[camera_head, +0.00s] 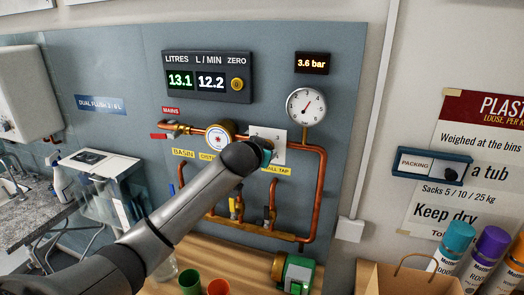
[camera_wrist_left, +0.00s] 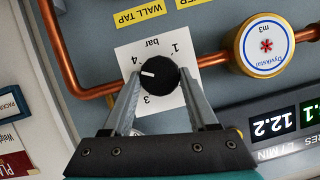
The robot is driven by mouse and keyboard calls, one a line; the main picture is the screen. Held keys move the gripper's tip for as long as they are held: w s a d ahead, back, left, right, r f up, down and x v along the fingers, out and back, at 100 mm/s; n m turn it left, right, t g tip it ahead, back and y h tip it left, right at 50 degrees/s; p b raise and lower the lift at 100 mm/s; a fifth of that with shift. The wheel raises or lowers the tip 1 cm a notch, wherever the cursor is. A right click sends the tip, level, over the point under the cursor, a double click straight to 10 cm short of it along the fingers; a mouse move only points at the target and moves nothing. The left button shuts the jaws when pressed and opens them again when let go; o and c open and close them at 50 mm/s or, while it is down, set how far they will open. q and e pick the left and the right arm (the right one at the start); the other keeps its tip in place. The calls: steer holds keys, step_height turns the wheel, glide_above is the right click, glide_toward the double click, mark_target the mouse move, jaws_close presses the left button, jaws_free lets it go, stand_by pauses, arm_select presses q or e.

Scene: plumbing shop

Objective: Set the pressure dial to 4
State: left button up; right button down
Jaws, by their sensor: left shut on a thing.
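The pressure dial is a black round knob (camera_wrist_left: 160,82) on a white plate (camera_head: 280,151) marked "bar" with 1, 3 and 4 visible. The wrist view shows the plate (camera_wrist_left: 130,51) upside down. The knob's white pointer line lies between 3 and 4. My left gripper (camera_wrist_left: 158,77) is shut on the knob, one finger on each side. In the head view my left arm covers the knob and the fingers. The red readout (camera_head: 312,63) shows 3.6 bar. A round gauge (camera_head: 306,106) stands below it. My right gripper is not in view.
Copper pipes (camera_head: 321,180) run around the plate, with a water meter (camera_head: 220,134) to its left. The flow display (camera_head: 208,77) reads 13.1 and 12.2. A green cup (camera_head: 190,279) and an orange cup (camera_head: 218,287) stand on the bench below.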

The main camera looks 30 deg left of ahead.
arm_select(q)
steer(key=shift+d+f+m+y, duration=0.1)
steer(key=shift+m+y, duration=0.5)
steer(key=shift+m, duration=0.1)
steer(key=o, duration=1.4)
steer(key=b+v, duration=0.2)
steer(key=v, duration=1.3)
steer(key=shift+d, duration=0.1)
